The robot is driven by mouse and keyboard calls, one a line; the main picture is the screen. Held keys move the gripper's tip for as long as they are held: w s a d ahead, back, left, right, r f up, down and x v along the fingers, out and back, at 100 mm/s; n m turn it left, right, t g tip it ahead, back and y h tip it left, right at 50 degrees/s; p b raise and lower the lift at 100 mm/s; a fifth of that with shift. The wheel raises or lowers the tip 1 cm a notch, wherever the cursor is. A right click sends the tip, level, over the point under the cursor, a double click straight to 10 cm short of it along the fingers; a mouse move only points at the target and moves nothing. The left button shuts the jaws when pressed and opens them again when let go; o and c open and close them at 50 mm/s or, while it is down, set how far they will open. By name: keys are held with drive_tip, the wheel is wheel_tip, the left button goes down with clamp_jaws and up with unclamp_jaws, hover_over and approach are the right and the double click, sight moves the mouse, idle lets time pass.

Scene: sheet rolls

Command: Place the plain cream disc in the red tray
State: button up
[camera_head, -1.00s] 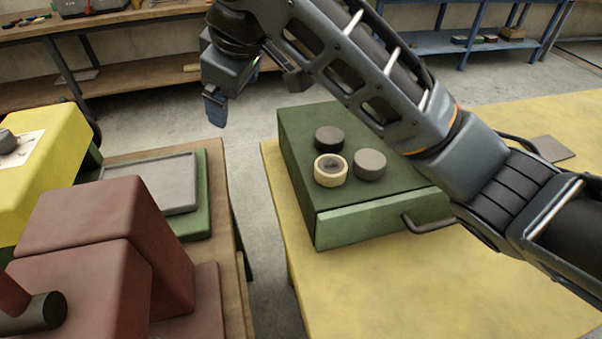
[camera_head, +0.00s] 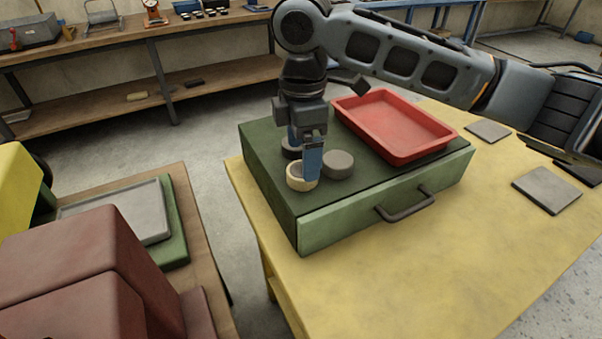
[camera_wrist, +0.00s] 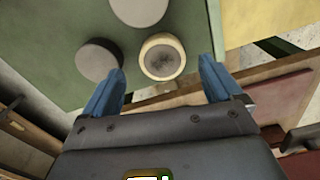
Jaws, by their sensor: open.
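The cream disc (camera_head: 297,184) has a cream side and rim with a darker, mottled middle. It stands on the green drawer box (camera_head: 270,196) near its front left corner, and also shows in the wrist view (camera_wrist: 162,72). My gripper (camera_head: 303,166) is over it, pointing down. In the wrist view the two blue fingers (camera_wrist: 162,66) are open, one on each side of the disc, with nothing held. I cannot tell whether they touch it. The red tray (camera_head: 395,122) lies empty on the right part of the same box.
A grey disc (camera_head: 338,164) stands close right of the cream disc. The yellow table (camera_head: 430,240) holds grey plates (camera_head: 547,190) at right. A dark red block (camera_head: 80,250) stands at left.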

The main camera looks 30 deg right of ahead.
wheel_tip(320, 180, down, 4)
drive_tip(key=shift+s+d+f, duration=0.1)
drive_tip(key=shift+s, duration=0.05)
drive_tip(key=c, duration=1.2)
drive_tip(key=shift+c, duration=0.2)
